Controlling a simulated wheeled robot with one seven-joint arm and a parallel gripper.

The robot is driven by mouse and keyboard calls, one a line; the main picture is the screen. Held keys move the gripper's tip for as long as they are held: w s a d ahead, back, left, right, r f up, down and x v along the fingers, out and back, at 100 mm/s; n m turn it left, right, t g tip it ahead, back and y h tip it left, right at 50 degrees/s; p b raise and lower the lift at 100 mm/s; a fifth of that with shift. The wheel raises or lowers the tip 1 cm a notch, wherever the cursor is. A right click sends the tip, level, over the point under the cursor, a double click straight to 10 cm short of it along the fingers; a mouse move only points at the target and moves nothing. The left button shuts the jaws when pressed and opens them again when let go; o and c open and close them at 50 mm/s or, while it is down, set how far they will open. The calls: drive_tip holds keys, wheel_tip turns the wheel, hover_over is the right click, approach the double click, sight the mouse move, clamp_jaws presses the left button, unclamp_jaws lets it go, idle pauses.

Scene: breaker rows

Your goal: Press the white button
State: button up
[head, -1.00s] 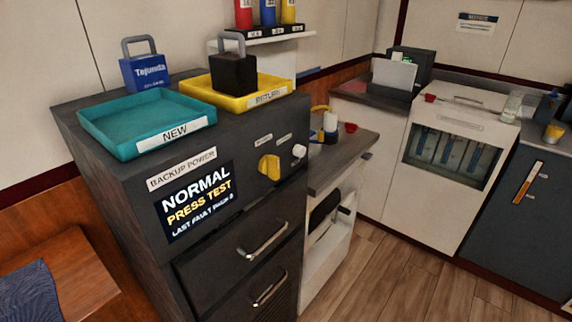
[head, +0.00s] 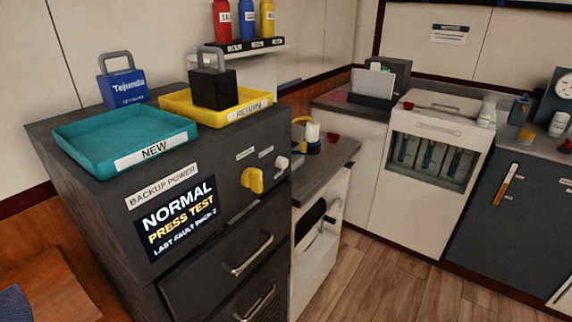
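The white button (head: 282,162) sticks out of the front of the dark backup power cabinet (head: 95,196), near its upper right edge. A yellow knob (head: 252,180) sits just left of it, with small labels above both. The screen (head: 177,218) on the cabinet reads "NORMAL", "PRESS TEST" and a smaller line about the last fault. My gripper is not in view, and nothing touches the button.
A teal tray (head: 80,154) marked NEW and a yellow tray (head: 178,106) marked RETURN lie on top. A black block (head: 214,88) stands in the yellow tray; a blue block (head: 124,90) stands behind. Drawer handles (head: 250,256) protrude below. Wooden floor (head: 375,285) is open at right.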

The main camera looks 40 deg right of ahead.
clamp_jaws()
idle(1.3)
